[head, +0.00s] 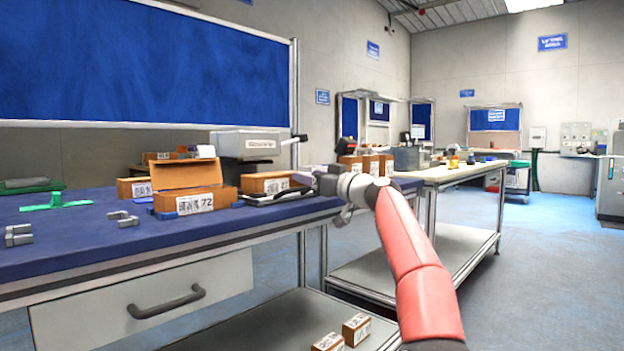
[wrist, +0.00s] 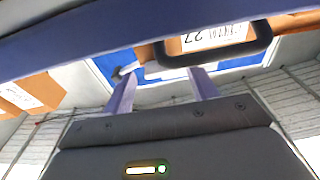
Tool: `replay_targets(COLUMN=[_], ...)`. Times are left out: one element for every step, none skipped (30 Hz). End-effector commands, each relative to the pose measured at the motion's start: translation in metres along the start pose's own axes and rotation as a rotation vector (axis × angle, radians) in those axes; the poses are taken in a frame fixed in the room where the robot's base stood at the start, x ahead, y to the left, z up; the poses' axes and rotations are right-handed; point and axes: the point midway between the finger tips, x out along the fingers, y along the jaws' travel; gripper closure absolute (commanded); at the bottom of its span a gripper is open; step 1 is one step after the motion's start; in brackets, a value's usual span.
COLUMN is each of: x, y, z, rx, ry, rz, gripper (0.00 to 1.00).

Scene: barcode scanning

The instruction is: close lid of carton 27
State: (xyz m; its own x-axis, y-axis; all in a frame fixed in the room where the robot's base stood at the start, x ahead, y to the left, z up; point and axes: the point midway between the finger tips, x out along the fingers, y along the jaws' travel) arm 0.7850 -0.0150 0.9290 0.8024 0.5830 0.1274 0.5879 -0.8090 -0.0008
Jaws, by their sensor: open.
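A brown carton with a white label shows in the wrist view, where the label reads 27 (wrist: 205,38) and is upside down, behind a black loop. In the head view a low brown carton (head: 252,185) sits on a dark holder near my gripper (head: 303,179); its number is too small to read surely. I cannot make out its lid. In the wrist view my gripper (wrist: 162,88) has its two purple fingers apart with nothing between them. In the head view it is right of that carton, over the blue table's right end, seen small and side-on.
Carton 72 (head: 190,204) stands just left with its lid raised. A grey machine (head: 245,146) stands behind. Grey clamp-like parts (head: 122,218) and a green item (head: 56,201) lie on the blue table (head: 75,245). More cartons (head: 372,165) stand on the farther table.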

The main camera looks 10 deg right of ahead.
Motion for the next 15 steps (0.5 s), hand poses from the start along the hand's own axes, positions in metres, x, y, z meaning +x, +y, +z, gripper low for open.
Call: replay_targets(x=[-0.003,-0.005,-0.01,-0.014,-0.018,-0.025,-0.03,-0.034,-0.04,-0.044,-0.048,-0.053,-0.056,-0.06,-0.064], y=[0.0,0.001,0.001,0.001,0.001,0.001,0.001,0.001,0.002,0.002,0.002,0.001,0.001,0.002,0.002], z=[0.001,0.002,0.003,0.003,0.004,0.005,0.006,0.002,0.001,0.001,0.002,0.002,0.002,0.001,0.0], rx=[-0.001,-0.001,-0.002,-0.002,-0.002,-0.002,-0.003,-0.001,0.001,0.0,0.001,0.0,0.0,0.001,0.001], ry=[0.001,0.001,0.001,0.001,0.001,0.0,0.001,0.0,-0.001,-0.001,-0.002,-0.002,-0.003,-0.003,-0.002], rz=[0.001,0.001,0.002,0.003,0.003,0.003,0.004,0.004,0.004,0.004,0.003,0.004,0.003,0.004,0.003], gripper=[0.42,0.42,0.42,0.42,0.42,0.42,0.42,0.42,0.42,0.42,0.42,0.42,0.42,0.42,0.42])
